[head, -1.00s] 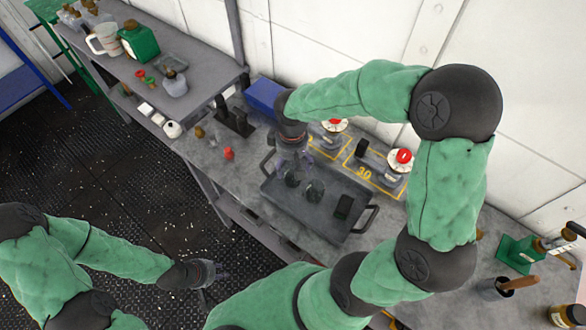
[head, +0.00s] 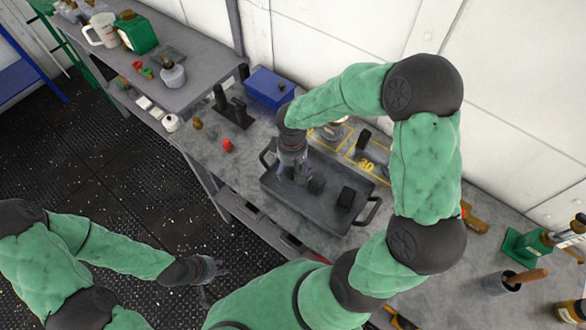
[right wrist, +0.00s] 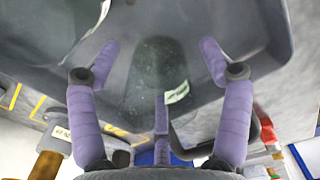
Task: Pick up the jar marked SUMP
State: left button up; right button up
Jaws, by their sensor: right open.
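My right gripper (right wrist: 160,65) is open, its purple fingers on either side of a dark, glassy jar (right wrist: 150,90) with a small white label, too blurred to read. The fingers look apart from the jar. In the head view this gripper (head: 297,175) points down into a dark grey tray (head: 285,205). A dark-topped item (head: 316,185) stands beside it in the tray, and a black block-like item (head: 346,198) stands further right. I cannot tell which is marked SUMP. My left gripper (head: 213,278) is open and empty, over the floor away from the bench.
A blue box (head: 270,88), a black stand (head: 232,108) and a small red item (head: 227,145) are behind and left of the tray. A green stand (head: 522,246) and a cup with a wooden handle (head: 500,284) are at right. Tray walls surround the right gripper.

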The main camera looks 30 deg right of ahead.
jog(key=c, duration=1.3)
jog(key=shift+r, duration=0.1)
